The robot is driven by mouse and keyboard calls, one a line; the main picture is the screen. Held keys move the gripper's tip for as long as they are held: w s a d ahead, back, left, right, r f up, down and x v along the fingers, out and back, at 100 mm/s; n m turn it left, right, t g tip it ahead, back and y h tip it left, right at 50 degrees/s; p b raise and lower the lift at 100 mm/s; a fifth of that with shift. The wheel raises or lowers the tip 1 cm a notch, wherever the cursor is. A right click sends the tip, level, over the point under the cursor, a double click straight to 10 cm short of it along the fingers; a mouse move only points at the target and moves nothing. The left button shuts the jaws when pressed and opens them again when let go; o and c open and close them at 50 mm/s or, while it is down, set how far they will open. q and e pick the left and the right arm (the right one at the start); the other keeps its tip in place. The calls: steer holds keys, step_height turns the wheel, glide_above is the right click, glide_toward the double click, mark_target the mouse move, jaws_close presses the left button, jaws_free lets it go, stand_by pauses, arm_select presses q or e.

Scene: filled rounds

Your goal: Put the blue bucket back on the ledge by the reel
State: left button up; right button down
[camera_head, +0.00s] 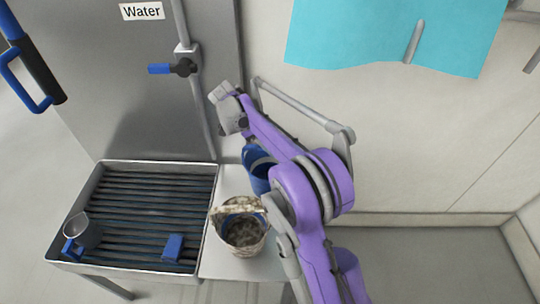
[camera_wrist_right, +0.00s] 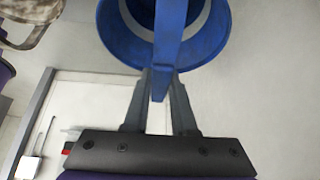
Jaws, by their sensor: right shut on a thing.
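The blue bucket (camera_head: 256,168) shows in the head view, partly hidden behind my purple right arm. In the right wrist view, the bucket's blue rim (camera_wrist_right: 112,32) fills the top middle. My right gripper (camera_wrist_right: 160,84) is shut on the bucket's blue handle strip, which runs between the fingers. In the head view the fingertips cannot be made out. The pale ledge (camera_head: 215,262) lies below, right of the slatted tray. I cannot make out the reel. My left gripper is not in view.
A mottled bucket (camera_head: 242,232) with dark contents stands on the ledge, close to the blue bucket. The slatted metal tray (camera_head: 150,200) holds a grey cup (camera_head: 80,232) and a small blue block (camera_head: 173,247). A blue-handled valve (camera_head: 172,69) is on the pipe behind.

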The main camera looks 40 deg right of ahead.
step_height(320, 180, down, 3)
steer(key=shift+f, duration=0.1)
steer(key=c, duration=0.7)
jaws_free()
steer(key=shift+c, duration=0.2)
